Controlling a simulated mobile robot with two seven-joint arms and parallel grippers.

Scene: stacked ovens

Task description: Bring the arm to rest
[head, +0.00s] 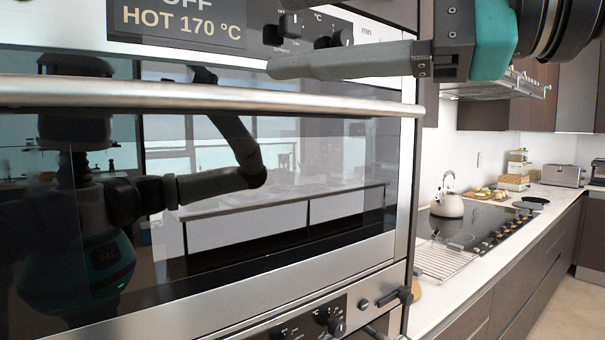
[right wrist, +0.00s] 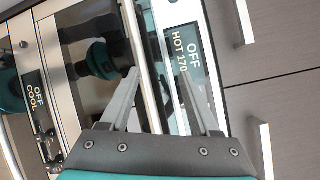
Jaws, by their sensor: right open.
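My right gripper (head: 275,66) reaches in from the right in front of the upper oven's control panel, just above the door handle (head: 200,96) in the picture. In the right wrist view the gripper (right wrist: 159,72) is open with nothing between its fingertips. The handle runs lengthwise between the fingers in that picture; I cannot tell the gap in depth. The upper oven's glass door (head: 330,200) is shut. Its display (head: 180,22) reads OFF and HOT 170 °C. My left gripper is not in view; the door glass reflects my body and an arm.
A lower oven's panel (head: 290,328) shows below, and its display (right wrist: 35,95) reads OFF and COOL. To the right, a counter holds a kettle (head: 447,204), a black hob (head: 480,228) and a toaster (head: 562,175). Floor (head: 560,300) is clear at the lower right.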

